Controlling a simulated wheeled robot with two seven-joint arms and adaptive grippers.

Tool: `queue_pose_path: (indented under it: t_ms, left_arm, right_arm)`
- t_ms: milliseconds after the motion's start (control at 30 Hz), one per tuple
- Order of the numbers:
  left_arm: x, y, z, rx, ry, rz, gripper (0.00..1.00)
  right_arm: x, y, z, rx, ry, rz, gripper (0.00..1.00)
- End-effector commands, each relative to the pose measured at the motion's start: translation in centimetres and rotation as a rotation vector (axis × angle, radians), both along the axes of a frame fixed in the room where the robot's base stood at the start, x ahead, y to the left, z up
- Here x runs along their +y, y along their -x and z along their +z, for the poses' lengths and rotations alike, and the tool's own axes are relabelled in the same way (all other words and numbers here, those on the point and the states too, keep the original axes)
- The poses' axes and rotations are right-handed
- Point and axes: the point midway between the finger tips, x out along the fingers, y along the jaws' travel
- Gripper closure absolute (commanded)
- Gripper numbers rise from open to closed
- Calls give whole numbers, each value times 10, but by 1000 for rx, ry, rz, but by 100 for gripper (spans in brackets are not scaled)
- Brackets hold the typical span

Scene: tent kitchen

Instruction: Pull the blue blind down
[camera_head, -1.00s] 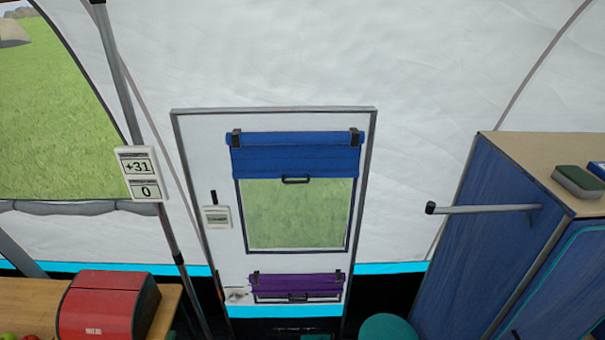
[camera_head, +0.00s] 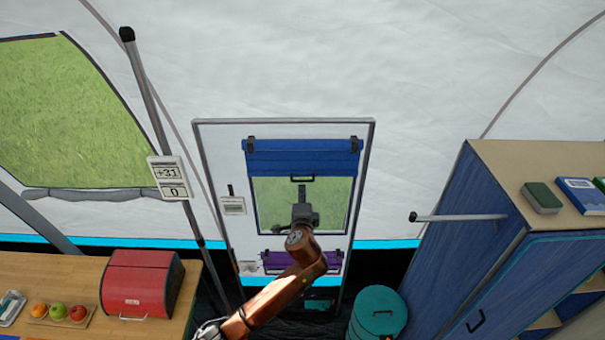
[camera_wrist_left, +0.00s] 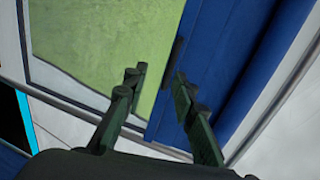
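The blue blind (camera_head: 303,157) hangs across the upper part of the door window, its lower edge just above the green view through the glass. Its dark handle (camera_head: 297,179) sits at that lower edge. My left gripper (camera_head: 302,190) is in front of the window, just below the handle in the head view. In the left wrist view the left gripper (camera_wrist_left: 158,77) is open, its two fingers apart. The blue blind (camera_wrist_left: 215,60) fills the right side there, with the handle (camera_wrist_left: 173,62) by the right finger. I cannot tell whether they touch. My right gripper is not in view.
A purple blind (camera_head: 270,261) is lower on the door, partly behind my left arm. A metal rod (camera_head: 465,217) juts left from the blue cabinet (camera_head: 470,240). A red bread box (camera_head: 141,284) stands on the wooden counter at left. A teal bin (camera_head: 378,312) is right of the door.

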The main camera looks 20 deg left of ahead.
Motion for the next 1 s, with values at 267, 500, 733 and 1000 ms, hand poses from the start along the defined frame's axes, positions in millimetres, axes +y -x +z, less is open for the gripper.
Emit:
queue_pose_path:
  t_ms: [267,500,733,1000]
  left_arm:
    - [5,-22,13,-15,-15,2,75]
    - [14,-56,5,-17,-15,1,75]
    - [18,-71,0,-16,-12,0,75]
    - [18,-72,0,-17,-11,0,75]
  right_arm:
    - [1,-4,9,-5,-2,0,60]
    - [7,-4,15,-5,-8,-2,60]
    - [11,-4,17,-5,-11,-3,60]
    - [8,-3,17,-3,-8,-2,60]
